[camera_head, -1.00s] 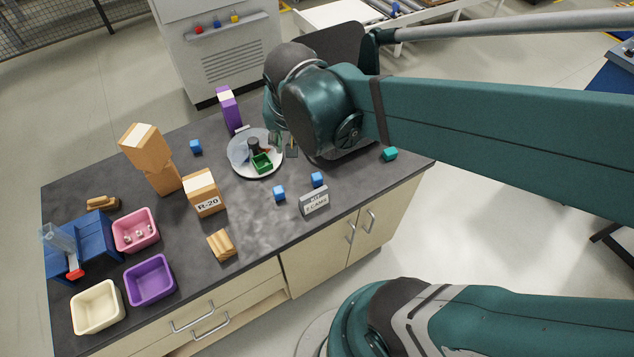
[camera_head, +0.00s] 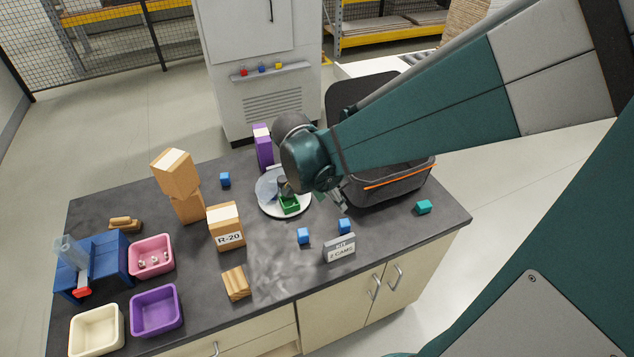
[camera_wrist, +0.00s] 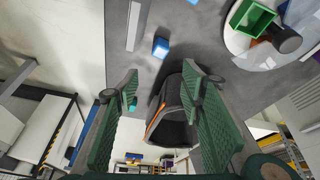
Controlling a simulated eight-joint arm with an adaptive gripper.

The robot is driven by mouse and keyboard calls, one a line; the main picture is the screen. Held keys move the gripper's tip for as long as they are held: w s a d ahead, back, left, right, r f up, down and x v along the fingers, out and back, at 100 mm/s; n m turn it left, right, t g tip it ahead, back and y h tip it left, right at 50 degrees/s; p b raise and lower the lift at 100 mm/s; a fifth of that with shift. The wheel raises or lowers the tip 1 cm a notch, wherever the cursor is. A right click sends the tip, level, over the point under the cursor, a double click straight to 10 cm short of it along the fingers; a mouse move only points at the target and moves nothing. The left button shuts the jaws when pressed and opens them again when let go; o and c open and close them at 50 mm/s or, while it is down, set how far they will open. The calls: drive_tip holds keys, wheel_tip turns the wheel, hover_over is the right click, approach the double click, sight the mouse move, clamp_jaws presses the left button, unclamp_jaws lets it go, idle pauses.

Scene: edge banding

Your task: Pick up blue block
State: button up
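Three blue blocks are on the dark table in the head view: one at the back left (camera_head: 225,179), one in the front middle (camera_head: 303,236), and one behind the grey label sign (camera_head: 344,226). My gripper (camera_head: 338,200) is above the table, between the round plate and the block behind the sign. In the wrist view my gripper (camera_wrist: 160,72) is open, with two green fingers spread and nothing held. One blue block (camera_wrist: 160,47) shows just beyond the fingertips, apart from them. Another blue block is cut off at the top edge of that view.
The round plate (camera_head: 265,208) carries a green tray (camera_head: 289,204). A black bin (camera_head: 400,186) stands behind my gripper. The label sign (camera_head: 339,248) stands close in front of one blue block. A teal block (camera_head: 424,206) lies right. Cardboard boxes (camera_head: 226,226) stand left.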

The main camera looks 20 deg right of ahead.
sight(344, 222)
wheel_tip(344, 222, down, 9)
drive_tip(key=w+d+m+g+h+b, duration=0.1)
drive_tip(key=d+m+g+b, duration=0.1)
drive_tip(key=m, duration=0.3)
drive_tip(key=shift+w+f+b, duration=0.2)
drive_tip(key=shift+w+b, duration=0.1)
drive_tip(key=shift+b, duration=0.2)
drive_tip(key=shift+x, duration=1.3)
drive_tip(key=shift+b, duration=0.3)
drive_tip(key=shift+b+x, duration=0.65)
drive_tip(key=shift+x, duration=1.95)
drive_tip(key=shift+w+d+r, duration=0.1)
drive_tip(key=shift+w+d, duration=0.05)
drive_tip(key=shift+d, duration=0.05)
drive_tip(key=shift+c, duration=0.2)
drive_tip(key=c, duration=0.9)
